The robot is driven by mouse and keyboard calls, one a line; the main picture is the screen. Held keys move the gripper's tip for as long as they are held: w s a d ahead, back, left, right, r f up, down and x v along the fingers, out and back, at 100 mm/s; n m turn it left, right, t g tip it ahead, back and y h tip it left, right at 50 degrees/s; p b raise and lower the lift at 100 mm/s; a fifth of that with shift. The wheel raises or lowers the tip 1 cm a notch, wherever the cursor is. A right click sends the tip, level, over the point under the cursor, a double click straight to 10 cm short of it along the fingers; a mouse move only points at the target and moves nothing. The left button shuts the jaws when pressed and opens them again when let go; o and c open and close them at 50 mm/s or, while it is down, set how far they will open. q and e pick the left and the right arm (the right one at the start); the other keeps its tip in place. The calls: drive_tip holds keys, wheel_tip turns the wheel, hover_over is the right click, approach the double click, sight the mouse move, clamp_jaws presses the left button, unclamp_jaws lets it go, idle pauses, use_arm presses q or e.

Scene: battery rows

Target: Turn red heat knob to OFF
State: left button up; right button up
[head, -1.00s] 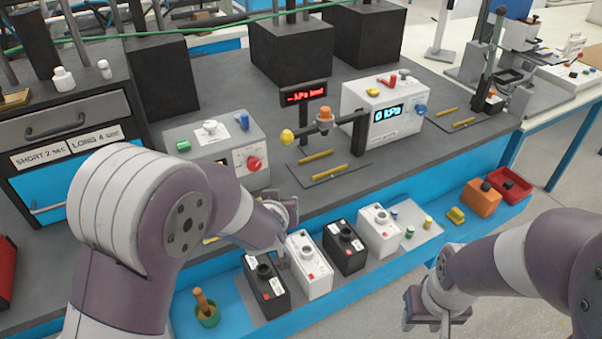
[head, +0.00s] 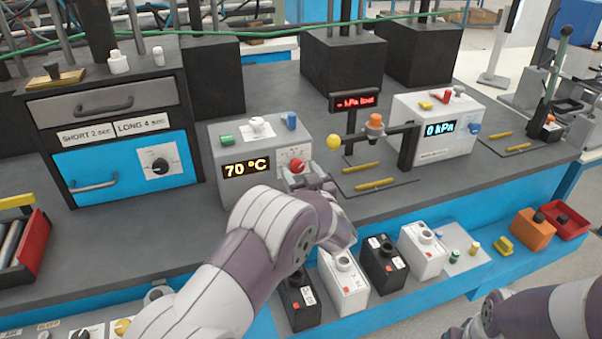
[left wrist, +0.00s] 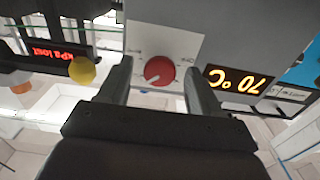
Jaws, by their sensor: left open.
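The red heat knob (head: 297,167) is on the front of a grey box (head: 225,187) whose display (head: 246,167) reads 70 °C. In the left wrist view the knob (left wrist: 159,70) sits on a white plate (left wrist: 180,42) with small markings that I cannot read. My left gripper (head: 300,176) is in front of the knob in the head view. In the left wrist view its two fingers (left wrist: 157,82) are apart, one on each side of the knob, with gaps visible. My right gripper is outside the frames; only part of that arm shows at the lower right.
Several batteries (head: 343,282) stand in the blue front tray below my left arm.

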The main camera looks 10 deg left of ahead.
use_arm(q)
drive_tip(key=shift+a, duration=0.1)
drive_tip(key=c, duration=1)
drive_tip(key=shift+c, duration=0.2)
